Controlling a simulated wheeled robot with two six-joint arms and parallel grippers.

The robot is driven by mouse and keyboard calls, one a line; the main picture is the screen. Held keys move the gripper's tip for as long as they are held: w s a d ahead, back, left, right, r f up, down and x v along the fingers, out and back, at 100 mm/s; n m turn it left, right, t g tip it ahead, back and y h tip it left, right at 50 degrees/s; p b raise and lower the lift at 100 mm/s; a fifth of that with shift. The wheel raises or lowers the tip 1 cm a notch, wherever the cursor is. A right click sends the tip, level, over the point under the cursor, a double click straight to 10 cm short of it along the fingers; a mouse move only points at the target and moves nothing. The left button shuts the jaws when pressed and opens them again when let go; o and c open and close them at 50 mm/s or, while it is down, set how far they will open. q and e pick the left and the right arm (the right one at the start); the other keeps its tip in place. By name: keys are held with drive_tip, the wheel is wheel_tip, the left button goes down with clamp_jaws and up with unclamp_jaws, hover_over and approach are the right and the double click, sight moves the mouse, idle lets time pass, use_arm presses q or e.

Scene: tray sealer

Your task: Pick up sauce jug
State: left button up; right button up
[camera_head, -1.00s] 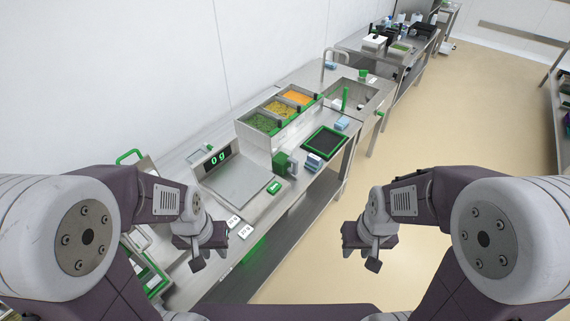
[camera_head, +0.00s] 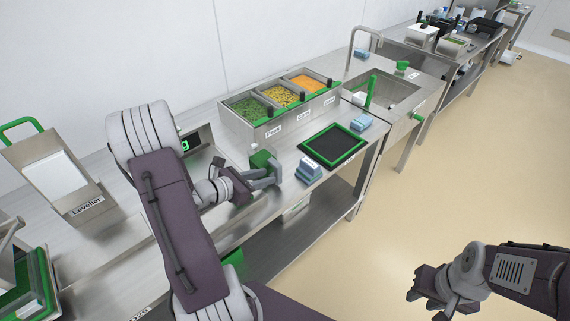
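The sauce jug appears to be the small green vessel (camera_head: 262,160) standing on the steel counter, in front of the food bins. My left gripper (camera_head: 274,176) is right at the jug, on its near side. Its fingers look spread and cover the jug's lower part. Whether they touch it I cannot tell. My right gripper (camera_head: 417,283) is open and empty over the floor at the lower right, away from the counter.
Blue-white packs (camera_head: 309,169) and a green-rimmed black mat (camera_head: 333,146) lie right of the jug. A bin unit (camera_head: 285,126) with green, yellow and orange food stands behind. A sink (camera_head: 385,92) is further right. My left arm hides much of the scale.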

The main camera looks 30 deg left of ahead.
use_arm(q)
drive_tip(key=shift+w+d, duration=0.1)
drive_tip(key=shift+d, duration=0.05)
drive_tip(key=b+x, duration=0.1)
drive_tip(key=x, duration=0.7)
drive_tip(key=shift+w+d+f, duration=0.15)
drive_tip(key=shift+f, duration=0.15)
drive_tip(key=shift+r, duration=0.1)
drive_tip(key=shift+c, duration=1.2)
clamp_jaws()
